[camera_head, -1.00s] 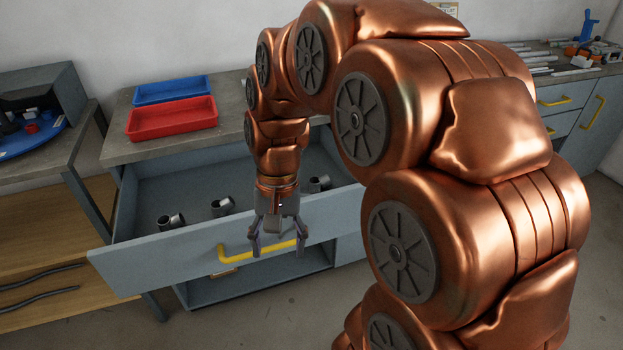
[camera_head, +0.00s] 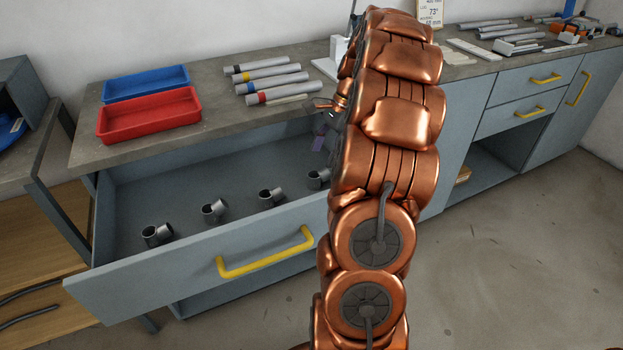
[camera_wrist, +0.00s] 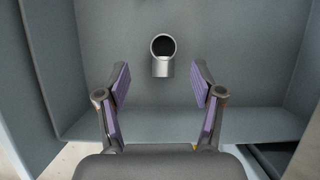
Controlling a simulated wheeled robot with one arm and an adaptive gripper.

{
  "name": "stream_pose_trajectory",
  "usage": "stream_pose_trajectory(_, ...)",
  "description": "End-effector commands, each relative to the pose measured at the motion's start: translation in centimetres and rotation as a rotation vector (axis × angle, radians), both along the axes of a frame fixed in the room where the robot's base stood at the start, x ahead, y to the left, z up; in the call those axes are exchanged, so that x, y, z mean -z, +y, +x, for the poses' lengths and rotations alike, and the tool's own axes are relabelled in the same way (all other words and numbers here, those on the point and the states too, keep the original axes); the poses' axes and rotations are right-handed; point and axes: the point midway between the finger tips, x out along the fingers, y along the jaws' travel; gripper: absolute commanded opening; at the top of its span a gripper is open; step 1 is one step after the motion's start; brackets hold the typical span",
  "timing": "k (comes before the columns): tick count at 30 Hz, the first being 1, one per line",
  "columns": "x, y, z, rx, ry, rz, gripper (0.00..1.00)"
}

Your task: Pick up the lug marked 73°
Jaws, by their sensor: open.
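Several grey metal lugs, each a short tube with a side branch, lie spaced in a row in the open drawer (camera_head: 130,190): lugs (camera_head: 157,235), (camera_head: 214,211), (camera_head: 271,197) and the rightmost lug (camera_head: 318,178), close to my arm. No marking on any lug is readable. My gripper (camera_head: 322,140) is mostly hidden behind my arm in the head view, over the drawer's right part. In the wrist view my gripper (camera_wrist: 161,86) is open and empty, purple pads apart. One lug (camera_wrist: 162,66) lies on the drawer floor, centred ahead between the fingers; I cannot tell which.
A card (camera_head: 430,12) on the bench reads 73°. A red tray (camera_head: 150,117), a blue tray (camera_head: 146,83) and banded tubes (camera_head: 270,80) sit on the bench above the drawer. The drawer walls and yellow-handled front (camera_head: 265,255) surround the lugs.

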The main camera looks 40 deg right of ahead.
Motion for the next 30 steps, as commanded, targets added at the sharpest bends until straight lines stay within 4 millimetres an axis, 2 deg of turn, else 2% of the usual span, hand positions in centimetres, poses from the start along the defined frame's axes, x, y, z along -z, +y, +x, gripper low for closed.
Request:
stream_pose_trajectory(2, 0.5, -0.9, -0.1, 0.029, 0.002, 0.004, 0.67)
stream_pose_trajectory(6, 1.1, -1.0, -0.2, 0.043, 0.004, 0.006, 0.67)
stream_pose_trajectory(12, 2.7, -0.2, 0.0, 0.041, 0.007, 0.008, 0.67)
stream_pose_trajectory(20, 3.8, 0.6, 0.4, 0.04, 0.005, 0.004, 0.67)
stream_pose_trajectory(25, 5.5, 1.9, 0.7, 0.038, 0.007, 0.009, 0.67)
stream_pose_trajectory(30, 7.2, 2.4, 0.9, 0.039, 0.005, 0.006, 0.67)
